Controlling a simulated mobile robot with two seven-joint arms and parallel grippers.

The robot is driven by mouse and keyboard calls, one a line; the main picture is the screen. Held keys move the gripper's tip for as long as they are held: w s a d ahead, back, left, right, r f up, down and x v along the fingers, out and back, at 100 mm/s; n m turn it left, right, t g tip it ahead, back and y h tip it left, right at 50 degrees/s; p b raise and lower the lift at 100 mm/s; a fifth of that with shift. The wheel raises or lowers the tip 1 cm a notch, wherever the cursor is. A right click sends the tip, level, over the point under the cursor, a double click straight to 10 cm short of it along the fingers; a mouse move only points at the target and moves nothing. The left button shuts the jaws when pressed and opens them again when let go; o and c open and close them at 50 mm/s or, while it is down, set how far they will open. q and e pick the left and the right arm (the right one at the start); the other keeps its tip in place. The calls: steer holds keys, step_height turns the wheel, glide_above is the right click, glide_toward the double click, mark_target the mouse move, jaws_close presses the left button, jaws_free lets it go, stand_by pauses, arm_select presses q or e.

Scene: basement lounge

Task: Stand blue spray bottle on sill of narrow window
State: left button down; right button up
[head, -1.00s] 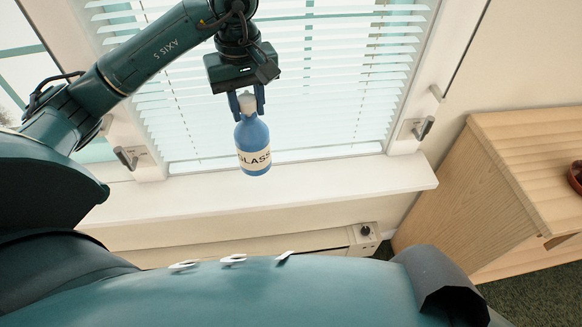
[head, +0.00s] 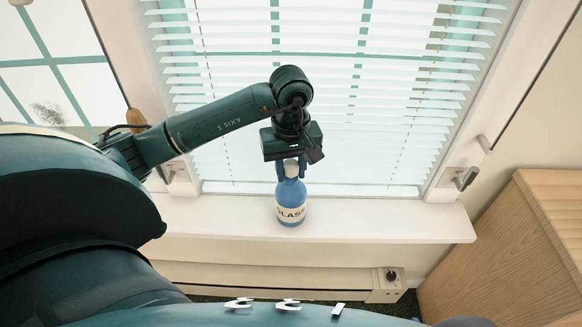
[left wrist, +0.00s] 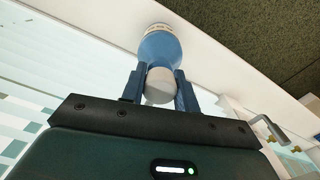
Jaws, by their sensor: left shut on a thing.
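The blue spray bottle (head: 291,205) has a white cap and a pale label that reads "GLASS". It is upright at the sill (head: 385,222) of the window with white blinds. Its base appears at the sill's surface, but I cannot tell whether it touches. My left gripper (head: 291,171) is shut on the bottle's neck from above. In the left wrist view the bottle (left wrist: 160,48) sits between the two fingers (left wrist: 160,88), with its cap toward the camera. My right gripper is not in view.
A metal window handle (head: 465,178) stands to the right of the blinds (head: 400,110). A wooden cabinet (head: 510,250) is at the right. A heater (head: 300,280) with a dark knob runs below the sill. The sill is bare on both sides of the bottle.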

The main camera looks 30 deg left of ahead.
arm_select(q)
steer(key=shift+r, duration=0.1)
steer(key=c, duration=1.1)
jaws_free()
steer(key=shift+o, duration=0.2)
